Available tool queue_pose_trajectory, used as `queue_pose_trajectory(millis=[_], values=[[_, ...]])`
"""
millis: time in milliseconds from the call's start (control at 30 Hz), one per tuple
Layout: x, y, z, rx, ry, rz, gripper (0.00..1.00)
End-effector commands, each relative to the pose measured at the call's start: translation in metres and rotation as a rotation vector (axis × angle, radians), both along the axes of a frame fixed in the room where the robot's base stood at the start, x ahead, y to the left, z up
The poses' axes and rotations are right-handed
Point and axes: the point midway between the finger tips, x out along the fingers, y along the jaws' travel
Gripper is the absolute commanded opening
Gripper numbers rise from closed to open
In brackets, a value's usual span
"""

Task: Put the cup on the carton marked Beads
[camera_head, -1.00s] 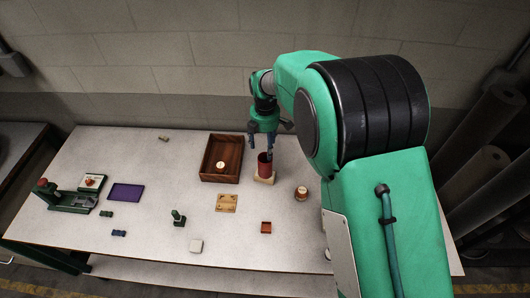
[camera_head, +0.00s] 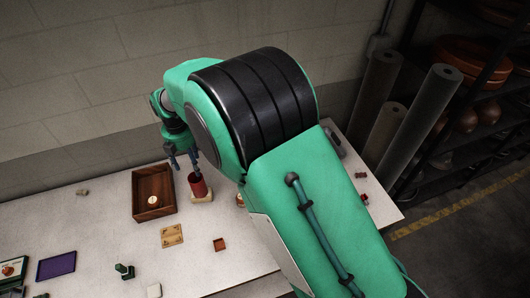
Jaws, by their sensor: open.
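A dark red cup (camera_head: 198,187) stands upright on a small cream-coloured block or carton (camera_head: 203,198), right of the wooden tray. Any lettering on that carton is too small to read. My gripper (camera_head: 183,163) is open, its fingers pointing down, just above and to the left of the cup's rim. One finger overlaps the rim in the picture; I cannot tell whether it touches. Nothing is held between the fingers.
A brown wooden tray (camera_head: 135,201) holding a round pale item (camera_head: 153,201) stands left of the cup. Grey rolls (camera_head: 426,120) and a shelf stand right.

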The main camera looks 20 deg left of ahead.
Motion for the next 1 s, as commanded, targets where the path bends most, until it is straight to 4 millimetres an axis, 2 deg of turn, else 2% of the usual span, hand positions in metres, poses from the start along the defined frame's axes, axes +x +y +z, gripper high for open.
queue_pose_trajectory(millis=[367,567,767,1000], values=[[0.002,-0.002,0.002,0.001,0.000,-0.006,0.64],[0.018,-0.020,0.023,0.013,-0.008,-0.074,0.64],[0.054,-0.068,0.070,0.042,-0.022,-0.246,0.64],[0.096,-0.155,0.140,0.090,-0.042,-0.530,0.64]])
